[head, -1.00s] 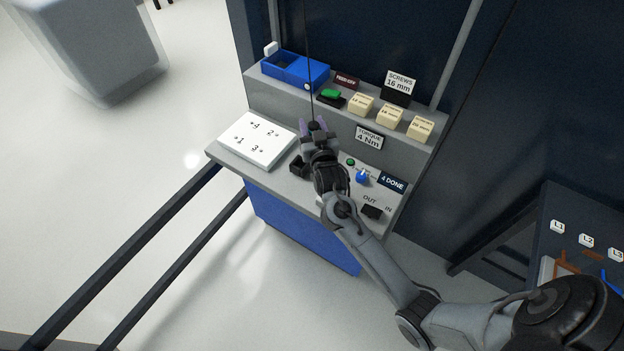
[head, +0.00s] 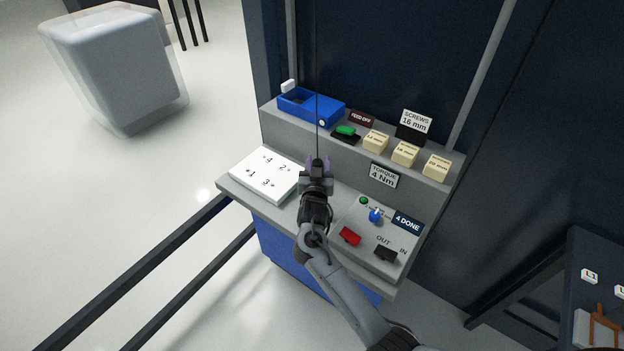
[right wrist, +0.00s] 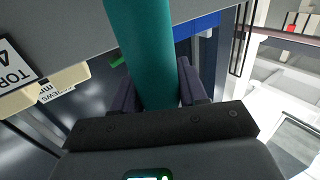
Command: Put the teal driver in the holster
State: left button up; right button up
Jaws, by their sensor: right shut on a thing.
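The teal driver (right wrist: 150,50) fills the upper middle of the right wrist view as a thick teal cylinder. My right gripper (right wrist: 158,92) has its purple fingers on both sides of the driver and is shut on it. In the head view my right gripper (head: 318,165) is over the middle of the bench. The driver is hidden behind the gripper there, with a thin dark cable rising above. I cannot make out the holster in either current view; the gripper and arm cover part of the bench top. My left gripper is not in view.
A white numbered plate (head: 265,173) lies left of the gripper. A red switch (head: 349,236), blue knob (head: 376,216) and black block (head: 386,254) are on the right. A blue bin (head: 311,106) and cream boxes (head: 404,153) stand on the back shelf.

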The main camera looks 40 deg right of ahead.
jog(key=f, duration=0.1)
jog(key=a+f+b, duration=0.1)
jog(key=f, duration=0.3)
jog(key=shift+w+a, duration=0.2)
jog(key=shift+w, duration=0.2)
jog(key=shift+f+b, duration=0.15)
jog(key=shift+b, duration=0.15)
jog(key=o, duration=1.1)
jog(key=shift+o, duration=0.2)
